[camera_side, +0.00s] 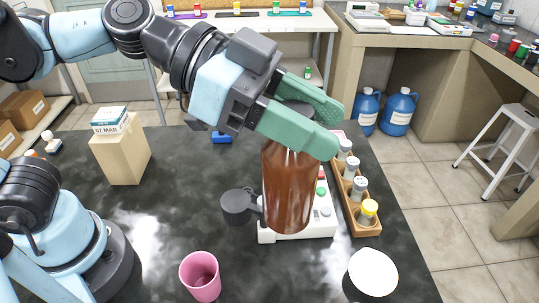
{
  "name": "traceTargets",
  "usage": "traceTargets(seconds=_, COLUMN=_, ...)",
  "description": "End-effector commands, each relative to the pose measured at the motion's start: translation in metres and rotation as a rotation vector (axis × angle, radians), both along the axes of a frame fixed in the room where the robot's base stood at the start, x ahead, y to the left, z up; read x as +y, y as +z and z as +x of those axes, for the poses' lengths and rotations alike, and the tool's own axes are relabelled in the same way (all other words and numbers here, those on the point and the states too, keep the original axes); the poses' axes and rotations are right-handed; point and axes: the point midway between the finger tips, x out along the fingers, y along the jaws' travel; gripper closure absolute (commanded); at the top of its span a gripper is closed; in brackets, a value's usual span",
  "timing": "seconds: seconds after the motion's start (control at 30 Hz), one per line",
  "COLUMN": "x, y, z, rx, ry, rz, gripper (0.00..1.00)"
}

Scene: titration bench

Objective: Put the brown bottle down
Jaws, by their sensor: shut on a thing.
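The brown bottle (288,188) is upright, its upper part between the green fingers of my gripper (312,122). My gripper is shut on it near the neck. The bottle stands out in front of a white device (322,228) with coloured buttons. I cannot tell from this view whether its base touches the device or is held above it. The bottle's top is partly hidden by the fingers.
A wooden rack (358,198) with several small vials stands to the right. A pink cup (200,275) and a white round-topped object (373,271) are in front. A dark cup-like part (237,207) is left of the bottle. The black bench (150,225) has free room at left.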

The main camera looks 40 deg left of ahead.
Motion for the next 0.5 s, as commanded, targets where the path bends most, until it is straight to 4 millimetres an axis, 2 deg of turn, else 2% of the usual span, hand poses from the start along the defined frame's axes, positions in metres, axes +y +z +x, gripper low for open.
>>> traceTargets(seconds=0.03, x=-0.010, y=0.001, z=-0.015, rx=-0.001, ry=-0.032, rz=-0.001, gripper=1.00)
traceTargets(seconds=0.2, x=-0.030, y=0.001, z=-0.052, rx=-0.002, ry=-0.099, rz=0.000, gripper=1.00)
traceTargets(seconds=0.5, x=-0.046, y=0.003, z=-0.090, rx=-0.002, ry=-0.168, rz=0.000, gripper=1.00)
